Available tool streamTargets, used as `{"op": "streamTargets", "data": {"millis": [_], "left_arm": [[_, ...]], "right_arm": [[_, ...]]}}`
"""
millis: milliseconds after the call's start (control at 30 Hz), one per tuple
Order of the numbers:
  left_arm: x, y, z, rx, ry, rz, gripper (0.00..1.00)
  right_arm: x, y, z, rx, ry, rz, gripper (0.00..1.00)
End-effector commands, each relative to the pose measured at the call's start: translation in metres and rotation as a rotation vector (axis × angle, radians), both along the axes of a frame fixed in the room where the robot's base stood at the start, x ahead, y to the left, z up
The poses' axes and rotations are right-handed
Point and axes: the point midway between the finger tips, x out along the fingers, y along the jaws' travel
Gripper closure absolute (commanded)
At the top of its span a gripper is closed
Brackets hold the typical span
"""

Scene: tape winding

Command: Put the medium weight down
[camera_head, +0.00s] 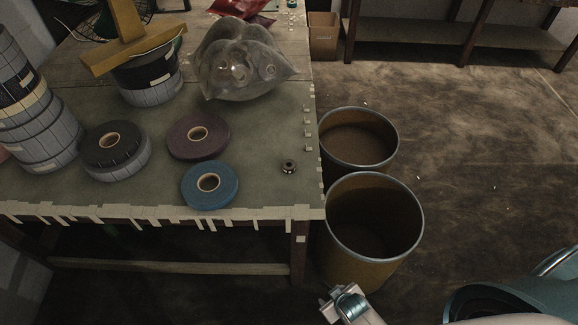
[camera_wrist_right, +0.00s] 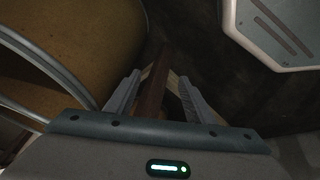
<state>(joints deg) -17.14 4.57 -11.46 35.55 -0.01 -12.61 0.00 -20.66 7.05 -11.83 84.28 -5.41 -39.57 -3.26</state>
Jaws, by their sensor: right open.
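A small dark metal piece (camera_head: 289,167), which looks like the weight, stands on the table (camera_head: 262,190) near its right edge. Its size class cannot be told from this view. My right gripper (camera_head: 343,298) is low in front of the table, below the near barrel and well apart from the metal piece. In the right wrist view my right gripper (camera_wrist_right: 158,85) has its two fingers spread, with nothing held between them. My left gripper is not in view.
Blue (camera_head: 223,193), purple (camera_head: 182,148) and black (camera_head: 98,157) tape rolls lie on the table. A clear plastic bag (camera_head: 243,86) lies behind. Two open barrels (camera_head: 345,257) (camera_head: 327,149) stand against the table's right side. Floor (camera_head: 480,150) to the right is free.

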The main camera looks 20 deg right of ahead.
Motion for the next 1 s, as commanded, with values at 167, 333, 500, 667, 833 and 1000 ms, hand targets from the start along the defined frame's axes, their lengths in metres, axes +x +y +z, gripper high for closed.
{"op": "streamTargets", "data": {"millis": [167, 333, 500, 667, 833, 1000], "left_arm": [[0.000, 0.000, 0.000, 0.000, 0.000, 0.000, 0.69], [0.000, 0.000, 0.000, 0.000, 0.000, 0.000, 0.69], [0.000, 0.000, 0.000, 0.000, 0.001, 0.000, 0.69], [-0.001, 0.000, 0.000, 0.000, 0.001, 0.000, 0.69], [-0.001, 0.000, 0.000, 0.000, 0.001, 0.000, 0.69], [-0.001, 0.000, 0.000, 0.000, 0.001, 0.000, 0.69]], "right_arm": [[-0.067, -0.007, -0.075, 0.019, 0.107, -0.033, 0.51], [-0.140, -0.016, -0.128, 0.034, 0.200, -0.075, 0.51], [-0.205, -0.024, -0.159, 0.040, 0.273, -0.112, 0.51], [-0.243, -0.028, -0.171, 0.043, 0.311, -0.135, 0.51], [-0.256, -0.029, -0.174, 0.043, 0.324, -0.143, 0.51], [-0.256, -0.030, -0.174, 0.043, 0.324, -0.142, 0.51]]}}
